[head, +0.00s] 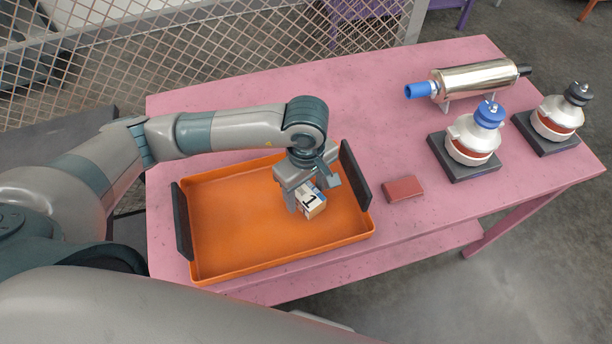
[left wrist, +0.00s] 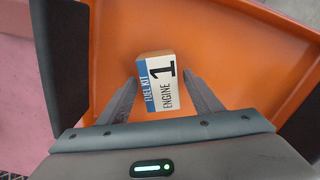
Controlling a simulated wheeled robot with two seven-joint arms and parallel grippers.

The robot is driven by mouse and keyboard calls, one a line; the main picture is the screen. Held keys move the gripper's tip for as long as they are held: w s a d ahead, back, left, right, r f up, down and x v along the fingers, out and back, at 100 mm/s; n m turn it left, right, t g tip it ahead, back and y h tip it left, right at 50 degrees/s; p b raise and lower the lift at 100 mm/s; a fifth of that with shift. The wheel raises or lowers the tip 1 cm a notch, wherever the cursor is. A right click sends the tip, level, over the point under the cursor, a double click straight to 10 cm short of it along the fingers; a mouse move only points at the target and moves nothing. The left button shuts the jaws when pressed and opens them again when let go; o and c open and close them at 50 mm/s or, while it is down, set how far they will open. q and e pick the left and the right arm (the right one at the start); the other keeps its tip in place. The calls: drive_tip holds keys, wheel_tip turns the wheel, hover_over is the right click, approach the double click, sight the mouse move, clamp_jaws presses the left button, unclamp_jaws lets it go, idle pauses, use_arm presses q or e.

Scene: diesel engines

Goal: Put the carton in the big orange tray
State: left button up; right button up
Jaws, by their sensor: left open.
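The carton (head: 312,203) is a small white, blue and tan box marked with a 1, in the right part of the big orange tray (head: 232,268). In the left wrist view the carton (left wrist: 158,84) reads "FUEL KIT ENGINE 1", and the orange tray floor (left wrist: 225,50) shows around it. My left gripper (head: 308,208) is open, with its fingers on either side of the carton. In the left wrist view the gripper (left wrist: 160,92) shows a finger on each side of the box. I cannot tell whether the carton rests on the tray floor. My right gripper is not in view.
The tray has dark upright end plates (head: 355,177) on its left and right. A red block (head: 403,189) lies right of the tray on the pink table (head: 375,110). A metal cylinder (head: 475,78) and two pump-like units (head: 473,138) on dark bases stand further right.

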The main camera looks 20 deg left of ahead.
sight(306, 192)
use_arm(q)
drive_tip(key=shift+w+r, duration=0.1)
drive_tip(key=shift+r, duration=0.5)
wheel_tip(306, 192, up, 11)
drive_tip(key=b, duration=0.3)
drive_tip(key=shift+s+f, duration=0.1)
drive_tip(key=shift+s, duration=0.1)
